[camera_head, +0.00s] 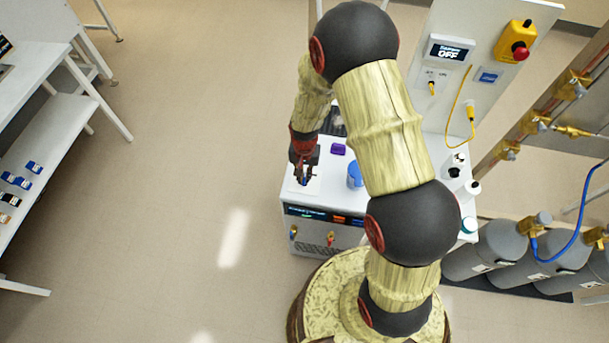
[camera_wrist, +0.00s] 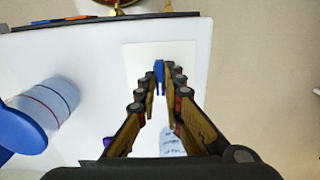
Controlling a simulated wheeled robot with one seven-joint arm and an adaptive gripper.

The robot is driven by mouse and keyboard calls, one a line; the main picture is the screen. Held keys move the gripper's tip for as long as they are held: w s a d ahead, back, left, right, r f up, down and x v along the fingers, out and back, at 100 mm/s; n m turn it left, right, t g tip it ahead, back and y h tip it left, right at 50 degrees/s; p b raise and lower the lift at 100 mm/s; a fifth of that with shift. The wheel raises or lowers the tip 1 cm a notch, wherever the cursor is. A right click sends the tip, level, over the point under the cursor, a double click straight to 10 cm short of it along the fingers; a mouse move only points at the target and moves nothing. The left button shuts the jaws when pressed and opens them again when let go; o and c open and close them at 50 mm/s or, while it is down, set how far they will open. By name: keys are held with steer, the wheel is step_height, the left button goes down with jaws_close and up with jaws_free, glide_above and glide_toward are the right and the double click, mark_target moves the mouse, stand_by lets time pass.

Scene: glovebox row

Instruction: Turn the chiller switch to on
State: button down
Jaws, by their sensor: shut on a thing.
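My gripper (camera_head: 304,180) points down at the left part of the white cabinet's top (camera_head: 338,188). In the wrist view its two fingers (camera_wrist: 161,92) are shut on a small blue piece (camera_wrist: 159,70), over a white rectangular plate (camera_wrist: 135,65). I cannot tell whether the blue piece is a switch handle or a loose thing. A display (camera_head: 449,51) on the upright white panel reads OFF; its smaller line is too small to read. Below it is a small switch plate with a yellow lever (camera_head: 432,88), apart from my gripper.
A blue cup-like container (camera_head: 354,176) stands right of my gripper, and a purple block (camera_head: 338,149) lies behind. Small bottles (camera_head: 473,187) stand at the cabinet's right. A red emergency button (camera_head: 520,51) is on the panel.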

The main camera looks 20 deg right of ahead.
mark_target(304, 177)
steer(key=c, duration=1.9)
jaws_free()
step_height(304, 177, up, 12)
